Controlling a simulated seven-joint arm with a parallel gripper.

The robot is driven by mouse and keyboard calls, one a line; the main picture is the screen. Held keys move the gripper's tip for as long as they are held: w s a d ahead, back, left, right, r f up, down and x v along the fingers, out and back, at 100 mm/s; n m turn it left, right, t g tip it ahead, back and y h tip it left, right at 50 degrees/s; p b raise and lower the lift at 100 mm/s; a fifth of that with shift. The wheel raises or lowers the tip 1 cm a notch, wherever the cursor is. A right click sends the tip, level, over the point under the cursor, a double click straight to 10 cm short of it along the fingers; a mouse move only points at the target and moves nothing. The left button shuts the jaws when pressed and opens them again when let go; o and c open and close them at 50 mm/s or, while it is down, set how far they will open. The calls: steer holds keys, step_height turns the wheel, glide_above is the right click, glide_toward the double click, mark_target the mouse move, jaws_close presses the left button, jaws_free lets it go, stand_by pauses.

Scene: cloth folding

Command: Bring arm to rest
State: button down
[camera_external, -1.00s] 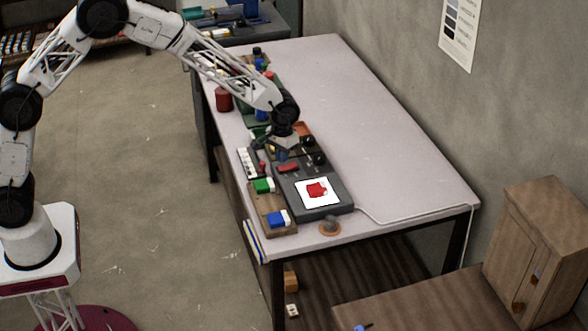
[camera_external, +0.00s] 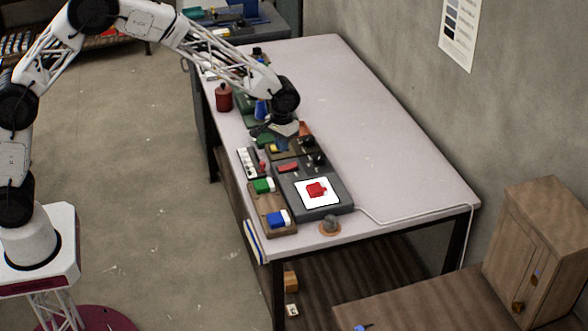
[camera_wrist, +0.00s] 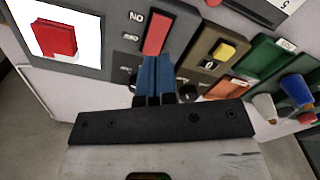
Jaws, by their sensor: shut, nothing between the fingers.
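My gripper (camera_external: 281,146) hangs over the row of devices on the table's near side, just beyond the dark grey console (camera_external: 325,208). In the wrist view its blue fingers (camera_wrist: 155,68) are shut together with nothing between them, in front of the console's red switch (camera_wrist: 157,33). On the console, a white square panel (camera_external: 331,199) shows a red folded shape (camera_external: 317,189). The red shape also appears at upper left in the wrist view (camera_wrist: 55,38). I cannot tell whether it is real cloth or a picture.
The long pale table (camera_external: 390,150) is mostly bare on its right. Green and blue switches on a wooden board (camera_external: 271,223), a grey knob (camera_external: 329,224) and a red canister (camera_external: 223,97) line the near side. A wooden cabinet (camera_external: 540,245) stands at lower right.

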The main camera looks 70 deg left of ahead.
steer(key=shift+r, duration=0.15)
steer(key=s+d+r+m+t, duration=0.1)
steer(key=s+r+m, duration=0.1)
steer(key=s+r, duration=1.05)
steer(key=s+d+r+m, duration=0.1)
steer(key=s+r, duration=0.8)
steer(key=s, duration=0.6)
steer(key=s+r+m+t, duration=0.1)
steer(key=s+m, duration=0.2)
steer(key=s, duration=2.7)
steer(key=shift+s+d+r+t, duration=0.15)
steer(key=shift+d+r+t, duration=0.05)
steer(key=shift+r+t, duration=0.1)
